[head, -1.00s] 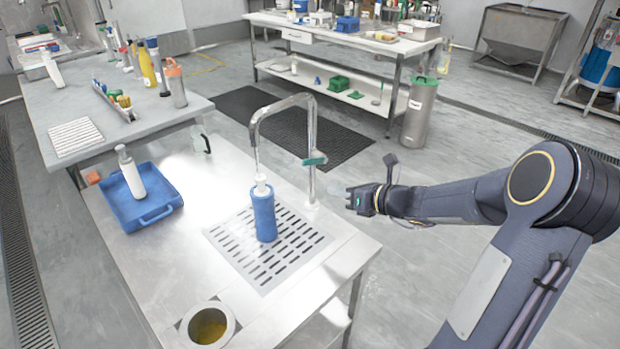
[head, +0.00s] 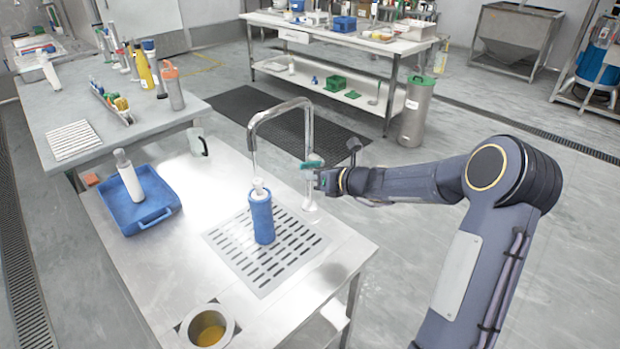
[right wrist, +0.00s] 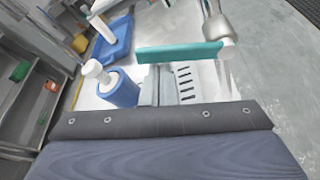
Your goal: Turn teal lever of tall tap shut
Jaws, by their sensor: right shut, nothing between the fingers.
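The tall tap (head: 309,135) is a silver arched pipe at the right edge of the steel counter. Its teal lever (head: 311,164) is on the upright pipe and points left in the right wrist view (right wrist: 180,53). My right gripper (head: 318,179) is shut and empty, with its fingertips close to the lever; I cannot tell whether they touch it. In the right wrist view the fingers (right wrist: 158,88) are just below the lever. A blue bottle with a white top (head: 262,215) stands under the spout on the slotted drain. My left gripper is not in view.
A blue tray (head: 166,214) with a white bottle (head: 130,176) is on the counter's left side. A clear jug (head: 197,142) stands at the back edge. A round bin (head: 231,331) is set in the front. Open floor is on the right.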

